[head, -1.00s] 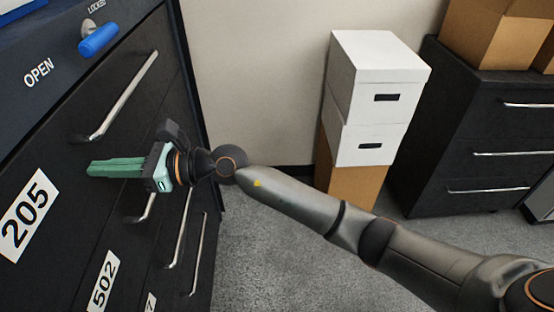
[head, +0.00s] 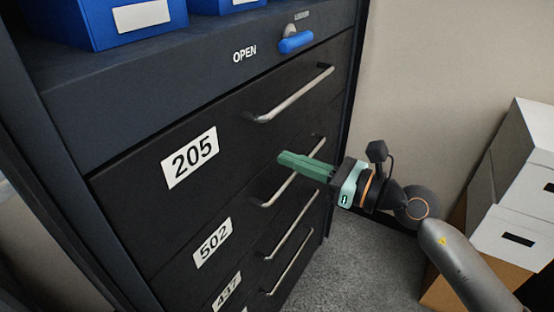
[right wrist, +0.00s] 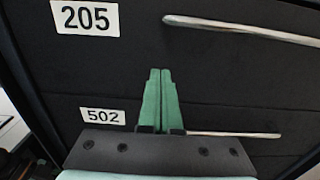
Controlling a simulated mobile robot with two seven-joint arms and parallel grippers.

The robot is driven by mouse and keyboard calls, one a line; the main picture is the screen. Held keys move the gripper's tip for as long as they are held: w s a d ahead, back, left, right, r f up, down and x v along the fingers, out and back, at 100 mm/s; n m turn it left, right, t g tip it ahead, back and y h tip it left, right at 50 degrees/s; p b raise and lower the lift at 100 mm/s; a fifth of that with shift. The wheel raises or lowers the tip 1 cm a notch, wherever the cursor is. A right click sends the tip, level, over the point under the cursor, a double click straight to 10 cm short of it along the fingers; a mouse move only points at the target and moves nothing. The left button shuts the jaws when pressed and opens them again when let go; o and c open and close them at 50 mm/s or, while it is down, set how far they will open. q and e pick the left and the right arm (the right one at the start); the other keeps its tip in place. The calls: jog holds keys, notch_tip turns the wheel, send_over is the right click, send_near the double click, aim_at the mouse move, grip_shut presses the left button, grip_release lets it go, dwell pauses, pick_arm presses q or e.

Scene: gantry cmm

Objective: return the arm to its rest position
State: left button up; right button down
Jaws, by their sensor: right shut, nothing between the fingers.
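My right gripper (head: 282,157) has green fingers that are shut with nothing between them. In the head view it comes in from the right and points left, in front of the dark drawer cabinet (head: 130,170). Its fingertips appear near the second drawer's handle (head: 295,172); I cannot tell whether they touch the front. My left gripper is out of view.
The cabinet carries a blue lever (head: 296,41) beside the word OPEN, and blue bins (head: 120,22) on top. Several bar handles stick out from the drawers. White boxes (head: 510,236) stand at the right. Grey carpet (head: 350,262) is clear between them.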

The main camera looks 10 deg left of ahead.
jog(key=s+d+m+t+y, duration=0.1)
jog(key=s+d+m+t, duration=0.15)
jog(key=d+m, duration=0.3)
jog(key=d+f+m+t+h+p, duration=0.1)
jog(key=d+f+m+t+h, duration=0.5)
jog(key=m, duration=0.7)
jog(key=d+f+m+t+h+p, duration=0.1)
jog(key=d+f+m+t+h, duration=0.2)
jog(key=d+f+m, duration=0.7)
jog(key=s+d+f+m+g+h+p, duration=0.1)
jog(key=s+f+m+g+h, duration=0.5)
jog(key=s+f+m, duration=1.3)
jog(key=f+g+p, duration=0.1)
jog(key=g, duration=0.1)
jog(key=shift+d+g+h, duration=0.3)
jog(key=shift+d+g, duration=0.05)
